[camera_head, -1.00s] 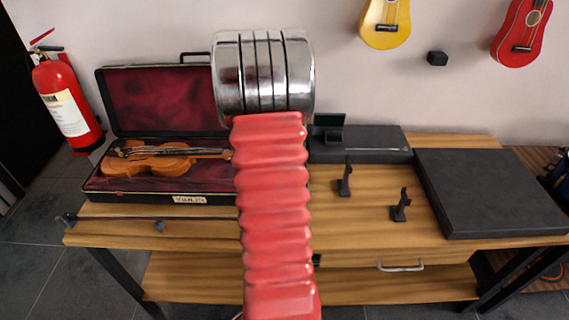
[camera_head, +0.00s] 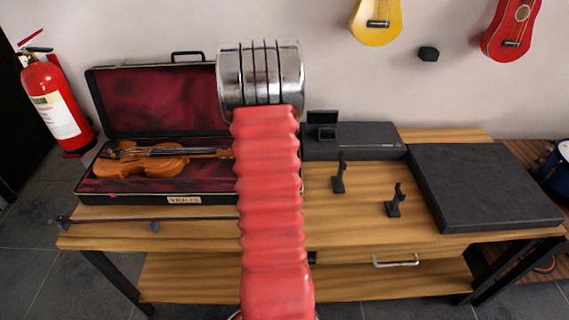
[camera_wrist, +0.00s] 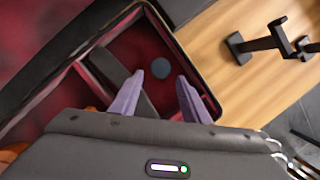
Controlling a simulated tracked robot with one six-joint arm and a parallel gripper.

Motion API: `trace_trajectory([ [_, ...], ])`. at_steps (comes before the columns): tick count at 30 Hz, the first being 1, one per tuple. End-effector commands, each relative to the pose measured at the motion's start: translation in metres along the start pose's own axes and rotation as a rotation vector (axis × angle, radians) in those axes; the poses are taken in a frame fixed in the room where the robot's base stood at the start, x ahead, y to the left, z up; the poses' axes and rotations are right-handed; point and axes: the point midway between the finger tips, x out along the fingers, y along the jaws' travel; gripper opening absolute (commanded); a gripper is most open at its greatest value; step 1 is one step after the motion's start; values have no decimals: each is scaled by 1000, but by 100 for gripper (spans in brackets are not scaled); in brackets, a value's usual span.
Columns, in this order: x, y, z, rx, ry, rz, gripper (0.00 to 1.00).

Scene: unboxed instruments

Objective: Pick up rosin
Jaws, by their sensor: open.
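A small round dark blue-grey disc, which looks like the rosin (camera_wrist: 161,68), lies on the red lining of a compartment at the end of the open violin case (camera_wrist: 146,12). My gripper (camera_wrist: 158,80) has its two pale purple fingers spread apart, with nothing between them. In the wrist view the disc appears just beyond the fingertips, roughly midway between them. I cannot tell the height gap. In the head view the violin case (camera_head: 90,194) stands open on the table's left side. My red arm hides its right end, the gripper and the rosin.
A violin (camera_head: 150,161) lies in the case, and a bow (camera_head: 190,219) lies in front. Black stands (camera_head: 339,176) (camera_head: 394,203), a long black case (camera_head: 365,140) and a large flat black case (camera_head: 490,185) occupy the table's right. Bare wood lies around the stands.

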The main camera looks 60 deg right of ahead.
Motion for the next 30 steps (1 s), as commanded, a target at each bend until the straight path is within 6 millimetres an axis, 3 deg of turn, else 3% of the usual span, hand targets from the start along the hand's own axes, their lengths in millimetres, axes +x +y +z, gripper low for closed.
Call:
trace_trajectory([
  [5, 19, 0, 0, -1, 0, -1, 42],
  [18, 24, 0, -1, -2, 0, -1, 42],
  [30, 69, -1, -2, -3, 1, 0, 42],
])
